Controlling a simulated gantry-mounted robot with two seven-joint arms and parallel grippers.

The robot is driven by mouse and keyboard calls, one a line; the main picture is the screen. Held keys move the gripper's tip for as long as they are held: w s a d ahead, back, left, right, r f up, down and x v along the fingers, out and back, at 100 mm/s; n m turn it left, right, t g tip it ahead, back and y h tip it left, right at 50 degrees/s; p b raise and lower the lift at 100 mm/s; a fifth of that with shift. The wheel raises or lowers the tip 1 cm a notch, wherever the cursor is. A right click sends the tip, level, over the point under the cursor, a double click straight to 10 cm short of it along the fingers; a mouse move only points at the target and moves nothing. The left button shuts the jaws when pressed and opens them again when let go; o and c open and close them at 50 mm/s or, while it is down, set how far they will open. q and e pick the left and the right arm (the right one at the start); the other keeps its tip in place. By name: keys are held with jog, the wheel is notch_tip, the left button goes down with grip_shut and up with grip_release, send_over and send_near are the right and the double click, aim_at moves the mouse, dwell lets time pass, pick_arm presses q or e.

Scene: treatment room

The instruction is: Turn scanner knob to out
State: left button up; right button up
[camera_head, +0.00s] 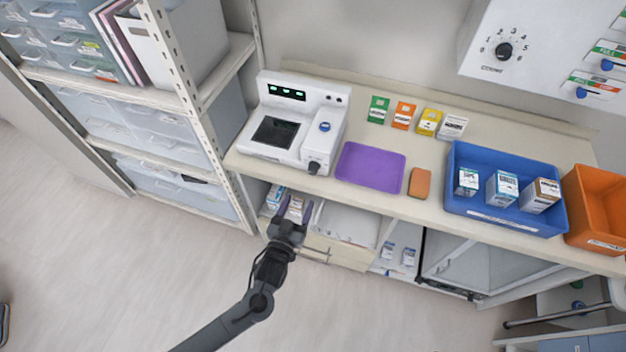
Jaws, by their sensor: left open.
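The white scanner (296,118) stands at the left end of the counter, with a dark screen window and a green-lit display. Its black knob (314,168) is on the front of the right-hand block, below a blue button (324,127). Which way the knob is set is too small to tell. My left gripper (297,210) is open and empty, in front of the counter's front edge, below the knob and a little to its left in the picture. It is apart from the scanner. My right gripper is not in view.
A purple tray (370,168), an orange block (420,183), several small boxes and a blue bin (505,215) stand on the counter to the right. A metal shelf (190,90) stands close on the left. A wall panel has a black dial (504,51).

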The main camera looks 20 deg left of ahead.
aim_at(311, 173)
pick_arm(q)
jog(key=w, duration=0.9)
jog(key=shift+r+b, duration=0.1)
jog(key=shift+b, duration=0.2)
jog(key=shift+w, duration=0.9)
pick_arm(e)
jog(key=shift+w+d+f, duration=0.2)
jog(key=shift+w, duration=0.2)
pick_arm(q)
jog(key=shift+c, duration=0.2)
jog(key=shift+a, duration=0.1)
jog(key=c, duration=1)
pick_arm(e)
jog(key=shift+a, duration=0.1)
